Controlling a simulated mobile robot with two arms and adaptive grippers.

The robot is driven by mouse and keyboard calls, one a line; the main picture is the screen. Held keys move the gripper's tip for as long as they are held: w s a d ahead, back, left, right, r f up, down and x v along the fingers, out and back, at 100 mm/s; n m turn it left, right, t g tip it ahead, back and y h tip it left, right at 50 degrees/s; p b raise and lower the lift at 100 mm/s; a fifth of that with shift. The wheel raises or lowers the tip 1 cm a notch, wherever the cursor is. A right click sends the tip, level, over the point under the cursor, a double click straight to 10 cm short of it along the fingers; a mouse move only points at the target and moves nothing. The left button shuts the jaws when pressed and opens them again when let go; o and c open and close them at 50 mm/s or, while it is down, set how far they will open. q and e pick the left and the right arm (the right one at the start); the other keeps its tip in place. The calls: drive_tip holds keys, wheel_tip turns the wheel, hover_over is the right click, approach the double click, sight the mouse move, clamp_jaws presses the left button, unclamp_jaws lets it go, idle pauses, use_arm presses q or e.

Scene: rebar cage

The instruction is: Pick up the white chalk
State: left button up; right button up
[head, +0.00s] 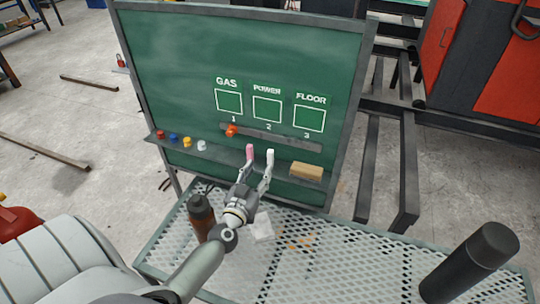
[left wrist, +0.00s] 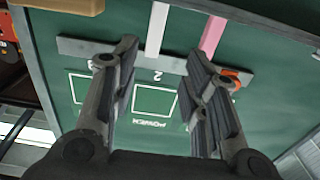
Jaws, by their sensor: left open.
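The white chalk (head: 270,157) stands upright at the green board's tray, just right of the pink chalk (head: 250,152). In the left wrist view, the white chalk (left wrist: 157,28) shows at the top, between the lines of the two fingers, and the pink chalk (left wrist: 211,37) is nearer the right finger. My left gripper (head: 257,170) is open in front of the board, its fingertips close to the two chalks. It also shows in the left wrist view (left wrist: 160,85) with nothing between its fingers. I cannot tell if a finger touches either chalk. My right gripper is not in view.
A wooden eraser (head: 306,170) lies right of the chalks. Several coloured pieces sit left on the tray (head: 220,158). An orange piece (head: 231,130) is on the grey strip. A brown bottle (head: 201,218) and a dark cylinder (head: 470,265) stand on the mesh table (head: 350,250).

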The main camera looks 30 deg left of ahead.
sight(269, 156)
use_arm(q)
drive_tip(key=x, duration=0.5)
drive_tip(key=d+b+x, duration=0.1)
drive_tip(key=x, duration=0.2)
drive_tip(key=shift+w+f, duration=0.15)
drive_tip(key=shift+w, duration=0.05)
drive_tip(key=shift+w+a, duration=0.15)
drive_tip(key=shift+w, duration=0.1)
drive_tip(key=shift+c, duration=0.7)
clamp_jaws()
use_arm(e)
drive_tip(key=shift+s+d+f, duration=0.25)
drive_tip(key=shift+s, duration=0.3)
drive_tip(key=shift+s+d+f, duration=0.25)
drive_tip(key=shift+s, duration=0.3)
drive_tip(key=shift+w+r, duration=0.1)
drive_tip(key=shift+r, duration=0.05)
